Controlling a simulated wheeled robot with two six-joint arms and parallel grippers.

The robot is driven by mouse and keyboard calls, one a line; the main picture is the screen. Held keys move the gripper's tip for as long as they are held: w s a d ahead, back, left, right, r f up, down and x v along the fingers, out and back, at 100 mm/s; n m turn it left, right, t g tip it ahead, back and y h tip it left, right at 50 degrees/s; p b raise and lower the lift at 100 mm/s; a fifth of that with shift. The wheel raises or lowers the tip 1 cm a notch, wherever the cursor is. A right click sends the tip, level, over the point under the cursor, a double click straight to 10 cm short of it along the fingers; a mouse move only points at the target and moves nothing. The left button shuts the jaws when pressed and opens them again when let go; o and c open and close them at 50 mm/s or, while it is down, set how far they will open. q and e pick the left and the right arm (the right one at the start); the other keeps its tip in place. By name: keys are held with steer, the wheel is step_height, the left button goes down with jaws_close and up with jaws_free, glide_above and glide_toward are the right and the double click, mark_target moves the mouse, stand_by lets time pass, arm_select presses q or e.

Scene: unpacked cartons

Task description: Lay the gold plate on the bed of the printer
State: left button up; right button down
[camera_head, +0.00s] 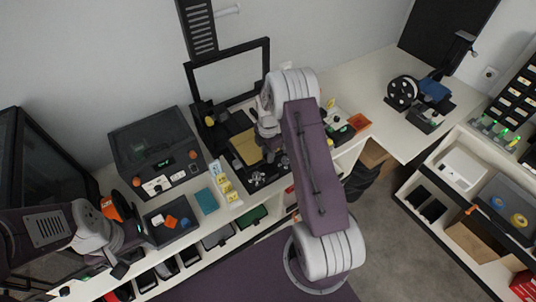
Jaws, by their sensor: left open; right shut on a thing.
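The gold plate (245,147) is at the open black-framed printer (268,58), over or on its dark bed area; I cannot tell whether it touches the bed. My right gripper (266,147) is at the plate's right edge and shut on it; its fingertips are small and partly hidden by my wrist. My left gripper (124,264) is open and empty over the front of the bench at the lower left, well away from the plate. My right arm hides part of the printer's right side.
A dark closed box machine (155,142) stands left of the printer. A tray with orange and white pieces (172,222), a teal sheet (206,200) and yellow-labelled cards (226,183) lie in front. A spool device (404,92) stands on the right bench. Open floor (395,240) lies between the benches.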

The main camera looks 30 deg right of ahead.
steer(key=shift+w+f, duration=0.1)
stand_by(0.3)
steer(key=shift+a, duration=0.1)
steer(key=shift+f+b, duration=0.85)
steer(key=shift+f, duration=0.25)
steer(key=c, duration=1.1)
jaws_free()
steer(key=shift+o, duration=0.2)
steer(key=shift+r, duration=0.1)
steer(key=shift+r+p, duration=1.3)
steer(key=shift+r, duration=0.3)
